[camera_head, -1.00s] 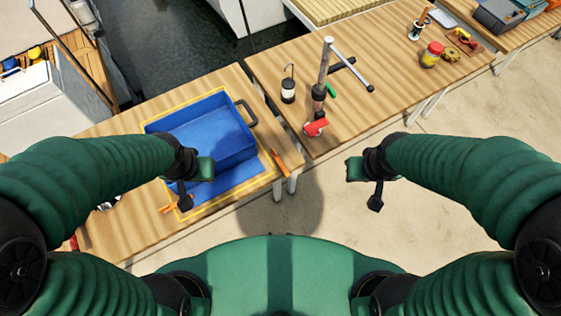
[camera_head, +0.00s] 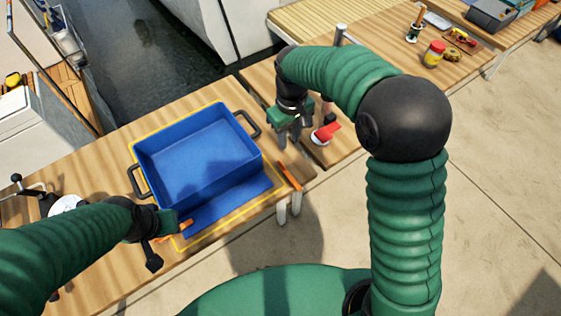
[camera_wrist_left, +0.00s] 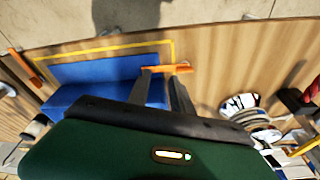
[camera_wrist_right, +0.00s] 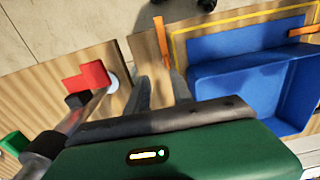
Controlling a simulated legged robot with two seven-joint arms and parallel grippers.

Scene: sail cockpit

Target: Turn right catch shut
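The right orange catch (camera_head: 290,177) is a slim bar at the table's front edge, right of the blue bin (camera_head: 190,185); it also shows in the right wrist view (camera_wrist_right: 162,42). My right gripper (camera_head: 290,137) is above the right table, beyond the catch and apart from it. Its fingers point down, open and empty. The left orange catch (camera_wrist_left: 168,69) lies across the yellow outline near the mat's front-left corner. My left gripper (camera_wrist_left: 165,82) has its fingers spread near it; contact cannot be told. In the head view that gripper partly covers the left catch (camera_head: 186,227).
A red-handled tool (camera_head: 326,133) lies close beside my right gripper. A jar with a red lid (camera_head: 433,53) stands further back right. The blue bin has raised walls and black handles. Paved floor (camera_head: 480,190) is open at the right.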

